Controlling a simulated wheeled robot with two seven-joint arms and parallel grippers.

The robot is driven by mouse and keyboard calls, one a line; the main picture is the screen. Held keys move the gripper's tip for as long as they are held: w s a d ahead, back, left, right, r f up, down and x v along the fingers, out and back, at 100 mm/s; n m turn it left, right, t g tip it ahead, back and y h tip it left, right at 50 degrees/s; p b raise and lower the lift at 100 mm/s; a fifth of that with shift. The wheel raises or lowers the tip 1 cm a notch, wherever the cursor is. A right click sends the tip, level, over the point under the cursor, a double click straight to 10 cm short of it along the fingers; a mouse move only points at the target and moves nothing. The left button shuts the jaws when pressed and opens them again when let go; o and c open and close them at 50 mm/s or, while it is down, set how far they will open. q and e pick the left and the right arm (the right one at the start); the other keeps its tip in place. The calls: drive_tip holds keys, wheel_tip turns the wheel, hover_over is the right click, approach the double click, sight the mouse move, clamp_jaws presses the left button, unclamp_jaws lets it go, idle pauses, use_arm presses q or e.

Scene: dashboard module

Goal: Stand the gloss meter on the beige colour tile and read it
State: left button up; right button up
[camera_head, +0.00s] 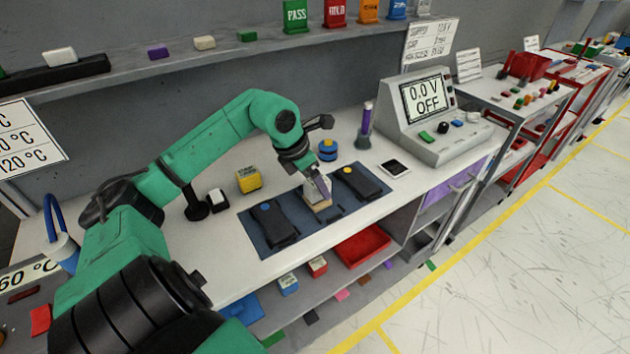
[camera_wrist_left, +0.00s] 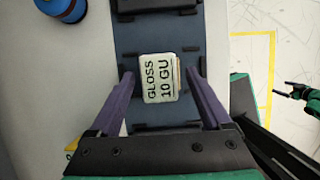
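The gloss meter is a small white block with "GLOSS 10 GU" on top (camera_wrist_left: 158,78) in the left wrist view. The beige colour tile (camera_head: 317,207) shows beneath my left gripper in the head view, mostly hidden by the meter and fingers. The meter appears to stand on it, over the dark blue mat (camera_head: 265,244). My left gripper (camera_wrist_left: 160,82) is open, with one purple finger on each side of the meter and a small gap at each. My right gripper (camera_wrist_left: 284,102) shows small at the right edge of the left wrist view, its fingers apart and empty.
Two black tiles or devices lie on the mat, one with a blue dot (camera_head: 273,222) and one with a yellow dot (camera_head: 358,182). A yellow block (camera_head: 249,179), a blue round item (camera_head: 328,150) and a grey console (camera_head: 440,130) reading "0.0 V OFF" stand behind.

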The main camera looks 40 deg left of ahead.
use_arm(q)
drive_tip(key=shift+r+p, duration=0.25)
drive_tip(key=shift+p, duration=0.05)
drive_tip(key=b+v, duration=0.3)
drive_tip(key=v, duration=0.8)
drive_tip(key=shift+s+r, duration=0.25)
drive_tip(key=shift+r, duration=0.1)
drive_tip(key=shift+a, duration=0.15)
